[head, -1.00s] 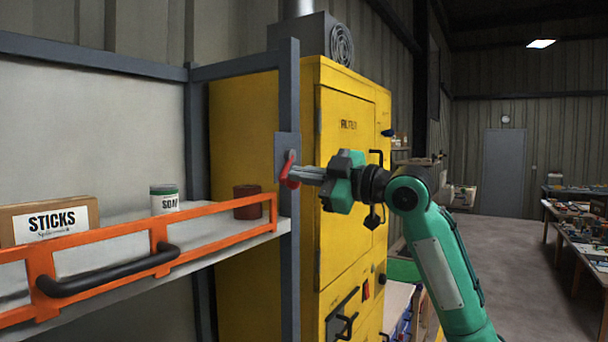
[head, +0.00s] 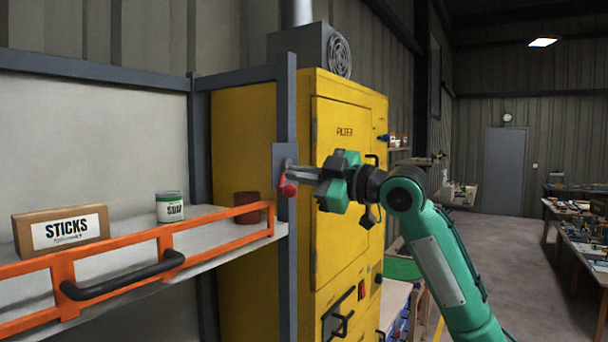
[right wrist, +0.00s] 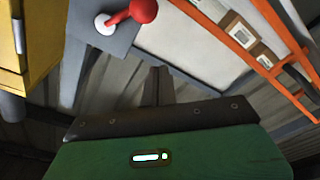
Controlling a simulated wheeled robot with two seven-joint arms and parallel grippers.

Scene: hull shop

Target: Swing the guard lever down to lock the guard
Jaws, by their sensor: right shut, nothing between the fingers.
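The guard lever (head: 289,189) is red with a round knob and sits on a grey plate (head: 279,155) on the rack's front post. In the head view its knob hangs at the plate's lower edge. In the right wrist view the red knob (right wrist: 144,10) and white pivot (right wrist: 104,23) show at the top. My right gripper (head: 292,173) is shut and empty, its tips beside the lever just above the knob; contact is unclear. Its fingers show in the right wrist view (right wrist: 157,72). The orange guard (head: 165,240) with a black handle (head: 125,277) runs along the shelf front.
The shelf (head: 130,232) holds a STICKS box (head: 62,230), a soap can (head: 169,207) and a dark red can (head: 247,205). A yellow cabinet (head: 345,220) stands close behind the post. Open floor (head: 510,260) lies to the right.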

